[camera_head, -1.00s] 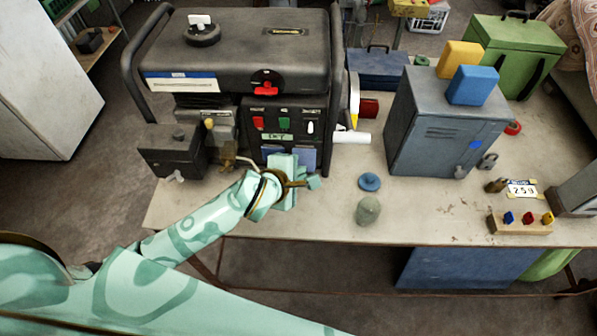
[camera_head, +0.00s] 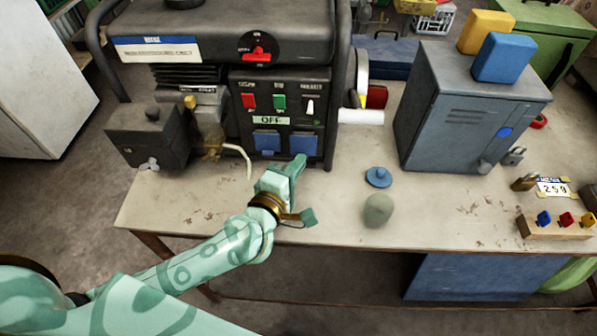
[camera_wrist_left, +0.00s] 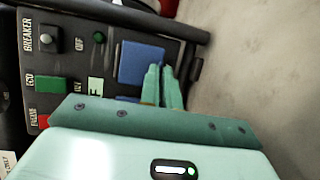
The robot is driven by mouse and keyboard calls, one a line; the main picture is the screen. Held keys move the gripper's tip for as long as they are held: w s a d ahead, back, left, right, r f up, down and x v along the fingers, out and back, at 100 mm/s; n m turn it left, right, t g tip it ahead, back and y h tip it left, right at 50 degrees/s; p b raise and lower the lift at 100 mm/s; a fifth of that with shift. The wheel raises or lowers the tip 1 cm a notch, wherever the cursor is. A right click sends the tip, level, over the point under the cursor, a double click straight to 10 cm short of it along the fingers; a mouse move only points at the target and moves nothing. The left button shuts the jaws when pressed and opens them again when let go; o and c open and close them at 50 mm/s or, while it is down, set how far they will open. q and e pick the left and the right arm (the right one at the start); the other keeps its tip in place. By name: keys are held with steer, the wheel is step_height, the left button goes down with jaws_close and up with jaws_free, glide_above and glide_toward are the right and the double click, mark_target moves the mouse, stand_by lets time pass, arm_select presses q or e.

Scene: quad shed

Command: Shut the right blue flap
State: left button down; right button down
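The right blue flap (camera_head: 303,143) is on the lower front panel of the black generator (camera_head: 230,45), beside the left blue flap (camera_head: 267,141). It looks about flat against the panel, but I cannot tell whether it is fully closed. My left gripper (camera_head: 298,165) points up at the panel, just below and in front of the right flap. In the left wrist view, the right flap (camera_wrist_left: 142,62) shows just beyond the fingertips (camera_wrist_left: 160,70). The fingers are together with nothing seen between them; contact is unclear. The left flap is mostly hidden there. My right gripper is out of view.
A white cable (camera_head: 240,155) hangs left of the flaps. A blue knobbed lid (camera_head: 379,177) and a grey-green rounded object (camera_head: 378,210) stand on the workbench (camera_head: 330,215) to the right. A grey metal cabinet (camera_head: 460,115) stands beyond them. The bench front is mostly clear.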

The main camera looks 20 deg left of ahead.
arm_select(q)
steer(key=shift+w+f+t+b, duration=0.15)
steer(key=shift+f+t+b, duration=0.25)
steer(key=shift+f+b, duration=0.25)
steer(key=shift+w+a+r+m+t+b, duration=0.1)
steer(key=shift+w+r+m+t+b, duration=0.15)
steer(key=shift+t+b, duration=0.2)
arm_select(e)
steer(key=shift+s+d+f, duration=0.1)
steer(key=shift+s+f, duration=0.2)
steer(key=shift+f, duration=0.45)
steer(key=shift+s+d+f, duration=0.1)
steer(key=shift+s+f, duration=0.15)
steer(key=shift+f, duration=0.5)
arm_select(q)
steer(key=shift+s, duration=0.1)
steer(key=c, duration=1.6)
jaws_free()
steer(key=s, duration=0.5)
steer(key=s+a, duration=0.1)
steer(key=s, duration=0.4)
steer(key=s+a+p, duration=0.1)
steer(key=s, duration=0.5)
steer(key=shift+s, duration=0.1)
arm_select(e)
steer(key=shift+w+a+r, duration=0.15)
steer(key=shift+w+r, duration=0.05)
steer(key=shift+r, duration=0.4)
arm_select(q)
steer(key=shift+f, duration=0.1)
